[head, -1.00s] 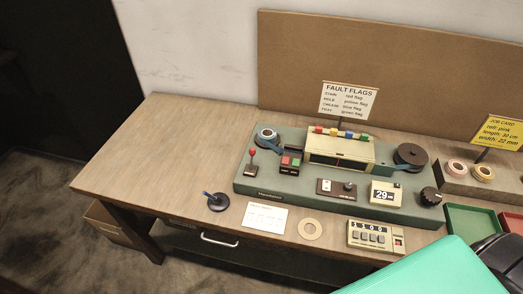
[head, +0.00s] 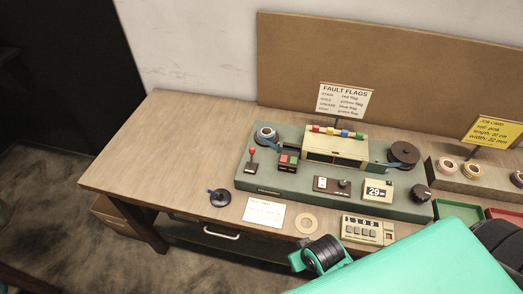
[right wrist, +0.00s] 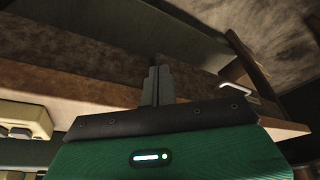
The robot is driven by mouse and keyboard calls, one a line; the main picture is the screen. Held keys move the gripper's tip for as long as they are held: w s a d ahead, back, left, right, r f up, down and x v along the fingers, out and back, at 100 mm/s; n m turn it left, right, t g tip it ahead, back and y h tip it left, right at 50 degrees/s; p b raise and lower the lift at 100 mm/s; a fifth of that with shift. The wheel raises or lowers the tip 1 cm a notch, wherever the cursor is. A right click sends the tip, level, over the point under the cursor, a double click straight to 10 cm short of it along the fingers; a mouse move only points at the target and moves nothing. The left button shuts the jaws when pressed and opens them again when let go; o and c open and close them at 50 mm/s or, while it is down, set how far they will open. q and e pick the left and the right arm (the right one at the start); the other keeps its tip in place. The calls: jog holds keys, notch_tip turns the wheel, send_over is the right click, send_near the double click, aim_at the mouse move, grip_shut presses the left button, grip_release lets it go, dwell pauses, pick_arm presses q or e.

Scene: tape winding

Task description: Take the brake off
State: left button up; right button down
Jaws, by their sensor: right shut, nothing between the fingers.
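The green winding machine (head: 245,182) stands on the wooden table. A small lever with a red knob (head: 252,153) stands roughly upright at its left end; no readable label marks it as the brake. Beside it is a dark switch box with a red and a green button (head: 288,160). A blue tape roll (head: 265,134) is behind the lever, and a dark reel (head: 404,152) is at the right. My right gripper (right wrist: 156,78) is shut and empty near the table's front edge in the right wrist view. My left gripper is out of view.
My green right arm covers the bottom right of the head view. A beige counter (head: 368,231), a tan ring (head: 306,223), a white card (head: 264,212) and a dark round base with a blue handle (head: 219,197) lie along the front. The table's left end is clear.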

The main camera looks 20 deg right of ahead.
jog(key=w+r+m+t, duration=0.2)
jog(key=w+r+m, duration=0.1)
jog(key=w+m, duration=0.1)
jog(key=w+r+m+t+y, duration=0.1)
jog(key=w+r+m+t, duration=0.1)
jog(key=w, duration=0.4)
jog(key=w+r+m+t+y, duration=0.1)
jog(key=w+r+m+t, duration=0.2)
jog(key=w+r+m, duration=0.1)
jog(key=shift+w+a+r+m+p, duration=0.1)
jog(key=shift+w+r+m+p, duration=0.1)
jog(key=shift+r+m, duration=0.25)
jog(key=shift+w+a+r+m+p, duration=0.1)
jog(key=shift+w+r+m+p, duration=0.1)
jog(key=shift+r+m, duration=0.25)
jog(key=w+r+m+t, duration=0.1)
jog(key=w+m, duration=0.1)
jog(key=w+d+r+m+t, duration=0.1)
jog(key=w+r+m, duration=0.1)
jog(key=w+r+m+t, duration=0.1)
jog(key=w+m, duration=0.1)
jog(key=shift+w+d+r+m+t+y, duration=0.15)
jog(key=shift+d+r+m+t+y, duration=0.15)
jog(key=shift+d+r, duration=0.05)
jog(key=shift+w+d+r+m+t, duration=0.1)
jog(key=shift+w+r+m+t, duration=0.2)
jog(key=shift+m, duration=0.1)
